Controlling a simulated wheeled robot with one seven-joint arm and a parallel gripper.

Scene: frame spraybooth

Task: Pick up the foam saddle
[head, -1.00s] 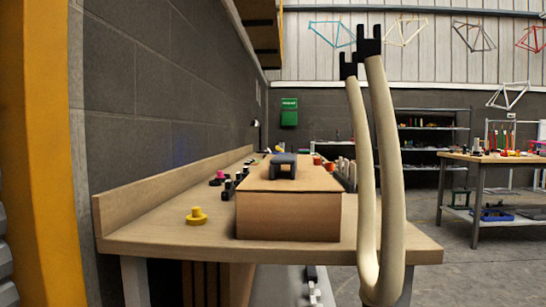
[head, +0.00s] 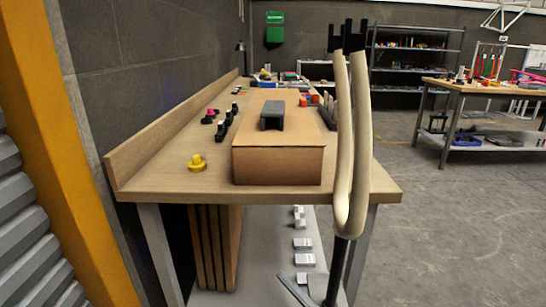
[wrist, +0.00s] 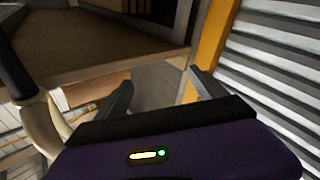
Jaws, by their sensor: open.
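The foam saddle (head: 272,115) is a dark grey block with an arched shape. It sits on top of a brown cardboard box (head: 278,165) near the front of the wooden bench (head: 350,185) in the head view. My gripper shows in the wrist view (wrist: 160,92), with two dark fingers spread apart and nothing between them. The saddle does not show in the wrist view. My gripper does not show clearly in the head view, so its distance from the saddle cannot be told.
A yellow knob-like piece (head: 197,163) and several small black parts lie on the bench left of the box. Cream padded hooks (head: 355,140) stand at the bench's right front corner. A yellow post (head: 75,170) is at left. Open floor (head: 450,230) lies at right.

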